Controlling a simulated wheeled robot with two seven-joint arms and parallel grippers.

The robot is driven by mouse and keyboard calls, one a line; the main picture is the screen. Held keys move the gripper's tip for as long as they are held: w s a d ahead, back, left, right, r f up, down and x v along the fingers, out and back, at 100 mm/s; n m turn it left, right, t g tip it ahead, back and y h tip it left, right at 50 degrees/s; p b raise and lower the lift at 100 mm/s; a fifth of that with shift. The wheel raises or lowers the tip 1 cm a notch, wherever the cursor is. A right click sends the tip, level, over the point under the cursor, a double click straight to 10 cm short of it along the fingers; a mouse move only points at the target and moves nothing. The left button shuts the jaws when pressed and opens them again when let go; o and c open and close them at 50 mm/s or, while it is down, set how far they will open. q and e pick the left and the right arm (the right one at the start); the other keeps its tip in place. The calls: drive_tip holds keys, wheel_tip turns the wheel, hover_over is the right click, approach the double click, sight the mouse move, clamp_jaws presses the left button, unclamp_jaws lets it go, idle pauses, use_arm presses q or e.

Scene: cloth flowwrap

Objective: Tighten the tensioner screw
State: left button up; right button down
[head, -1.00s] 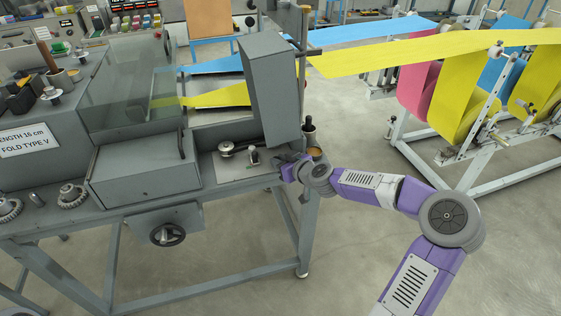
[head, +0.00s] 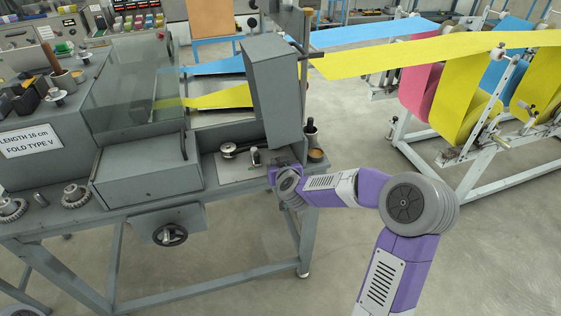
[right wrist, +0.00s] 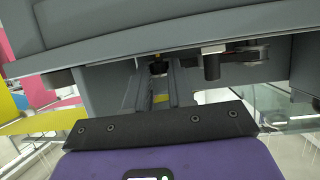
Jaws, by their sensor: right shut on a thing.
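The tensioner sits on a grey plate (head: 225,172) in the open bay of the machine, with a pale roller (head: 229,150) on a dark arm and a small upright metal block (head: 255,157) to its right. My right gripper (head: 273,168) reaches in low from the right, beside that block. In the right wrist view its two grey fingers (right wrist: 155,95) are shut on a small dark round part, which appears to be the tensioner screw (right wrist: 158,67). The screw is hidden in the head view. My left gripper is not in view.
A tall grey cover (head: 275,85) stands just above my right gripper. A dark pot (head: 310,132) and a small brown-topped cup (head: 316,155) stand to the right. A handwheel (head: 170,235) hangs under the table.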

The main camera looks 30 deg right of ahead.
drive_tip(key=shift+w+a+r+m+g+h+p, duration=0.1)
drive_tip(key=shift+a+m+g+h+p, duration=0.15)
drive_tip(key=shift+m+h+p, duration=0.25)
drive_tip(key=shift+w+a+r+m+g+h+p, duration=0.15)
drive_tip(key=shift+m+g+h+p, duration=0.1)
drive_tip(key=shift+m+h+p, duration=0.25)
drive_tip(key=m+g+h+p, duration=0.1)
drive_tip(key=m+p, duration=0.1)
drive_tip(key=m+g+h+p, duration=0.3)
drive_tip(key=h+p, duration=0.1)
drive_tip(key=p, duration=0.1)
drive_tip(key=shift+w+a+m, duration=0.3)
drive_tip(key=shift+a+m, duration=0.1)
drive_tip(key=shift+w+f+m+g+h+p, duration=0.15)
drive_tip(key=shift+m+g+h+p, duration=0.25)
drive_tip(key=shift+m+g+p, duration=0.4)
drive_tip(key=shift+w+f+m+g+h+p, duration=0.1)
drive_tip(key=shift+m+g+h+p, duration=0.4)
drive_tip(key=shift+g+p, duration=0.4)
drive_tip(key=c, duration=1)
unclamp_jaws()
drive_tip(key=shift+a, duration=0.1)
drive_tip(key=p+v, duration=0.1)
drive_tip(key=v, duration=0.5)
drive_tip(key=shift+r, duration=0.15)
drive_tip(key=shift+s+a+r, duration=0.2)
drive_tip(key=shift+a, duration=0.4)
